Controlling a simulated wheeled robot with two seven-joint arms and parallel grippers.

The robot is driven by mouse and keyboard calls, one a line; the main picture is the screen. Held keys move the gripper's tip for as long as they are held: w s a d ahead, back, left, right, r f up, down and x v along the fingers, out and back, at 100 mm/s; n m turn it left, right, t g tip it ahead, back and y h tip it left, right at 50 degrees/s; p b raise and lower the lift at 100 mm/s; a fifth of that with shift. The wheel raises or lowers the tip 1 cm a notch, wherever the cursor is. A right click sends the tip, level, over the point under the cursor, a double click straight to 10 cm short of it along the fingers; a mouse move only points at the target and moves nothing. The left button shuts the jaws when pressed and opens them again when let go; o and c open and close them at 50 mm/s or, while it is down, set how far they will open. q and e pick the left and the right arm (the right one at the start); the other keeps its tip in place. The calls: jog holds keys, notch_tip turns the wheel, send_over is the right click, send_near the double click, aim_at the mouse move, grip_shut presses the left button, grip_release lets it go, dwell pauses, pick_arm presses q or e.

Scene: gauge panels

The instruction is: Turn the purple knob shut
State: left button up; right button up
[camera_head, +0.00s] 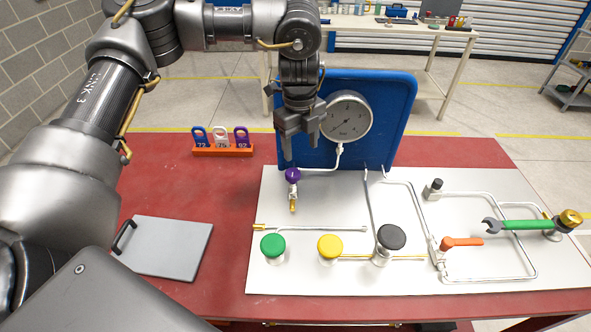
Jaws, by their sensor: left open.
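The purple knob (293,174) sits on a small brass fitting near the back left of the white panel, below the round gauge (346,117). A pipe runs from beside it up to the gauge. My left gripper (299,158) hangs fingers-down from above, just over and behind the purple knob in the picture. Its fingers are open, and I see nothing between them. I cannot tell whether they touch the knob; it looks clear of them. My right gripper is not in view.
The white panel (330,280) also carries a green knob (273,245), a yellow knob (330,246), a black knob (391,237), an orange lever (462,242) and a green-handled wrench (525,225). A blue board (398,110) stands behind. A tag rack (222,151) and grey plate (165,247) lie left.

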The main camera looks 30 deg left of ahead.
aim_at(293, 172)
pick_arm(q)
jog(key=shift+n, duration=0.4)
jog(key=f, duration=0.3)
jog(key=a+f+p, duration=0.1)
jog(key=f, duration=0.2)
jog(key=a+f+p, duration=0.1)
jog(key=f, duration=0.2)
jog(key=shift+s+a+f, duration=0.1)
jog(key=shift+f, duration=0.15)
jog(key=shift+c, duration=0.5)
jog(key=c, duration=0.9)
